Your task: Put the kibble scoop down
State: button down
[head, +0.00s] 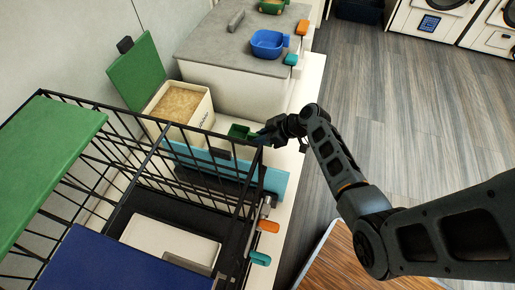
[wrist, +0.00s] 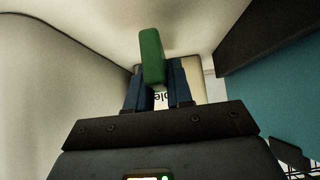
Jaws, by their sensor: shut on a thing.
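The green kibble scoop (head: 239,131) is at my gripper (head: 262,134) in the head view, near the corner of the wire crate. In the wrist view my gripper (wrist: 158,92) has its two blue fingers shut on the green scoop handle (wrist: 151,56). The scoop's bowl is hidden in the wrist view. The open kibble bin (head: 157,115), cream with a green lid (head: 137,72) tilted back, stands to the left of the scoop and is full of brown kibble. I cannot tell whether the scoop touches the white counter below.
A black wire crate (head: 147,122) with a blue panel (head: 222,171) beside it fills the near left. A grey-topped cream box (head: 235,88) carries a blue bowl (head: 267,43) and a green bowl (head: 272,6). A narrow white counter strip (head: 290,160) runs along the floor side.

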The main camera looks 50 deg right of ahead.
jog(key=shift+f+b, duration=0.6)
jog(key=shift+f, duration=2.1)
jog(key=c, duration=1)
grip_release()
jog(key=p+v, duration=0.2)
jog(key=v, duration=1)
jog(key=shift+s, duration=0.1)
